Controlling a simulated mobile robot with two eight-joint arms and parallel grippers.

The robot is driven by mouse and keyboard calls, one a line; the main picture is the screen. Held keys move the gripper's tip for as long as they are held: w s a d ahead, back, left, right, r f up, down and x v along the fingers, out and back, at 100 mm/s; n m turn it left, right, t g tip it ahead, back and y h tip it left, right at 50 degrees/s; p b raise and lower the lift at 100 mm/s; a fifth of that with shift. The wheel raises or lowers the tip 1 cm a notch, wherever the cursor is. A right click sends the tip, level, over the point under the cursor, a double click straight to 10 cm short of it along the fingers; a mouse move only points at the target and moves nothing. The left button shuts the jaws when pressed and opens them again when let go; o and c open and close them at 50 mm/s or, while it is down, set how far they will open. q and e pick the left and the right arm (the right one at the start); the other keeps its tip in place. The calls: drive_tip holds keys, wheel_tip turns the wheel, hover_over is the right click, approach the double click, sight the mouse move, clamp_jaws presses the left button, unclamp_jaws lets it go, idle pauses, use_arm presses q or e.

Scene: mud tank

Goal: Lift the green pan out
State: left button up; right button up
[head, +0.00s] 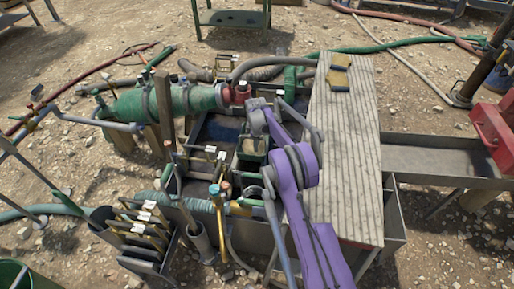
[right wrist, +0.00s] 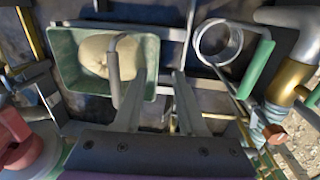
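The green pan (right wrist: 67,75) is at the upper left of the right wrist view, with a rounded beige lump (right wrist: 95,55) inside. In the head view the green pan (head: 252,157) sits within the dark tank, partly hidden by my purple right arm. My right gripper (right wrist: 161,74) is open, its two fingers apart. In the wrist view, one finger overlaps the pan's inside and the other is just right of its right wall. I cannot tell whether either touches it. A grey bent bar (right wrist: 114,60) crosses in front of the pan. My left gripper is not in view.
A green cylinder (head: 135,104) and hoses lie left. A metal ring (right wrist: 217,42) is right of the pan. Upright tools and pipes crowd the tank's front.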

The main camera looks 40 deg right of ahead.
sight(258, 157)
drive_tip(key=f, duration=0.4)
drive_tip(key=d+f+b, duration=0.1)
drive_tip(key=f, duration=0.3)
drive_tip(key=f+b, duration=0.1)
drive_tip(key=f, duration=0.2)
drive_tip(key=shift+w+d+f, duration=0.25)
drive_tip(key=shift+w+f, duration=0.1)
drive_tip(key=shift+f, duration=0.05)
clamp_jaws()
drive_tip(key=shift+r, duration=0.15)
idle(0.9)
